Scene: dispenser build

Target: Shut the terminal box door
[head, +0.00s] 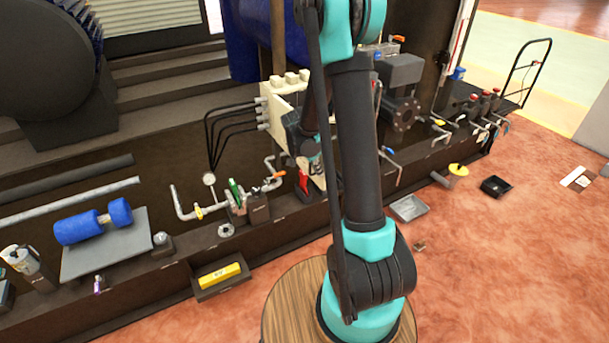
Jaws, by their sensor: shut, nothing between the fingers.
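The terminal box (278,104) is a cream box with several dark cables entering its left side, standing on the dark skid at the picture's middle. My arm crosses in front of it and hides its right part. A cream strip shows low beside my arm; I cannot tell whether it is the door, or how far the door stands open. My gripper (297,140) is at the box's front, mostly dark and partly hidden by my arm. It is shut and empty. I cannot tell whether it touches the box or door.
Pipework with a round gauge (209,179) and a green-handled valve (236,190) is left of the box. A grey motor-like unit (399,72) stands to the right. A yellow block (220,275) lies in a tray in front. The reddish floor at right is mostly free.

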